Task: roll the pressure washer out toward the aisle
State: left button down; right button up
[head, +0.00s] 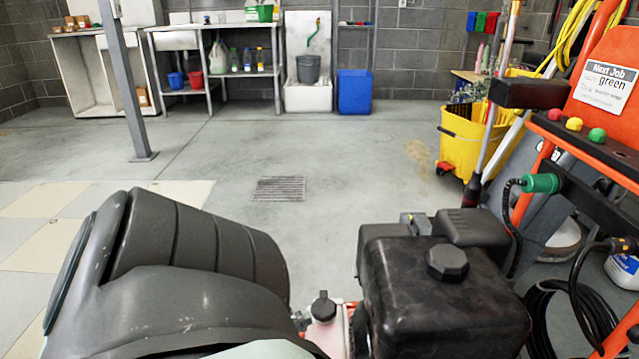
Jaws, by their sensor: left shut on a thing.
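The pressure washer (435,312) is close in front of me at the bottom centre right. Its black engine and tank show from above, with a dark cap on top. An orange frame at the right (590,95) carries red, yellow and green knobs, a sign and a green hose fitting; it looks like part of the washer. My right gripper is out of view.
A yellow mop bucket (462,145) with poles stands beyond the washer at the right. A grey post (125,80) stands at the left. Shelves and a blue bin (354,92) line the back wall. The concrete floor around the drain grate (280,188) is clear.

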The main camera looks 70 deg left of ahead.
pick_arm(q)
jog(key=shift+s+a, duration=0.15)
jog(key=shift+s, duration=0.3)
jog(key=c, duration=1.4)
grip_release()
jog(key=shift+c, duration=0.2)
jog(key=s+f, duration=0.2)
jog(key=s, duration=0.9)
jog(key=shift+s, duration=0.4)
jog(key=shift+s+f, duration=0.1)
